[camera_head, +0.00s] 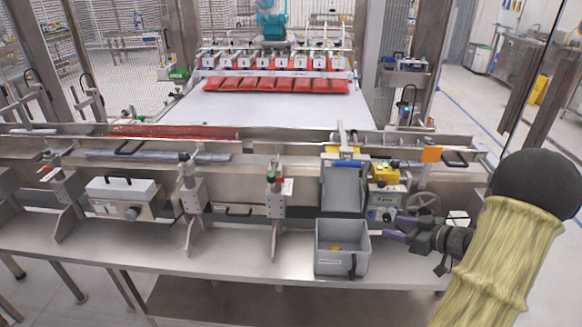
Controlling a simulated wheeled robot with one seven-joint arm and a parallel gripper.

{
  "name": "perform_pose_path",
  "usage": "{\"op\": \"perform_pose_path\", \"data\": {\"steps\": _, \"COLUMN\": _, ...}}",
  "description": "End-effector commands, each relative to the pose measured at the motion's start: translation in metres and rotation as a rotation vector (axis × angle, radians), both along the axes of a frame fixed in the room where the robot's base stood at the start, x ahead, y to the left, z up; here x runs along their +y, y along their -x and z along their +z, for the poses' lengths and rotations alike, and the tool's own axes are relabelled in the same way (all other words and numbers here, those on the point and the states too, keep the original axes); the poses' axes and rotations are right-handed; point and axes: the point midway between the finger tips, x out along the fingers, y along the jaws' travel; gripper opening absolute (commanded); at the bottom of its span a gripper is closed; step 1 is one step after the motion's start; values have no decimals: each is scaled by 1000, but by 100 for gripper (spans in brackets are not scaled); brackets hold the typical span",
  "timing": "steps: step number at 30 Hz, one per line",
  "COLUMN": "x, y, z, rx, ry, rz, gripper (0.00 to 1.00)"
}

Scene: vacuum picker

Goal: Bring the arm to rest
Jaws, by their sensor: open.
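My arm (508,245) comes in from the lower right, with a black rounded joint and a yellowish sleeve. My gripper (394,230) points left, its two purple-tinted fingers apart and with nothing visible between them. It is just right of a grey bin (330,264) on the machine's front ledge. Whether the fingertips touch the bin or the equipment behind cannot be told. A small orange-yellow item (336,248) lies in the bin.
A grey chute (342,188) stands behind the bin. A control box with a yellow top (384,174) and a handwheel (422,203) are close behind my gripper. A steel ledge (230,252) runs left. Red packs (280,84) hang under pickers at the back.

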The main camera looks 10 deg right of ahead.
Motion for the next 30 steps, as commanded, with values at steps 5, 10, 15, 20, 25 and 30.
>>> {"op": "perform_pose_path", "data": {"steps": 5, "x": 9, "y": -15, "z": 12, "rx": 9, "ry": 47, "rz": -41, "gripper": 54}}
{"op": "perform_pose_path", "data": {"steps": 10, "x": 32, "y": -44, "z": 38, "rx": 58, "ry": 157, "rz": -172, "gripper": 54}}
{"op": "perform_pose_path", "data": {"steps": 15, "x": 64, "y": -52, "z": 61, "rx": 162, "ry": 251, "rz": -319, "gripper": 54}}
{"op": "perform_pose_path", "data": {"steps": 20, "x": 102, "y": -34, "z": 76, "rx": 303, "ry": 299, "rz": -428, "gripper": 54}}
{"op": "perform_pose_path", "data": {"steps": 25, "x": 151, "y": 9, "z": 87, "rx": 494, "ry": 309, "rz": -495, "gripper": 54}}
{"op": "perform_pose_path", "data": {"steps": 30, "x": 208, "y": 72, "z": 93, "rx": 719, "ry": 284, "rz": -501, "gripper": 54}}
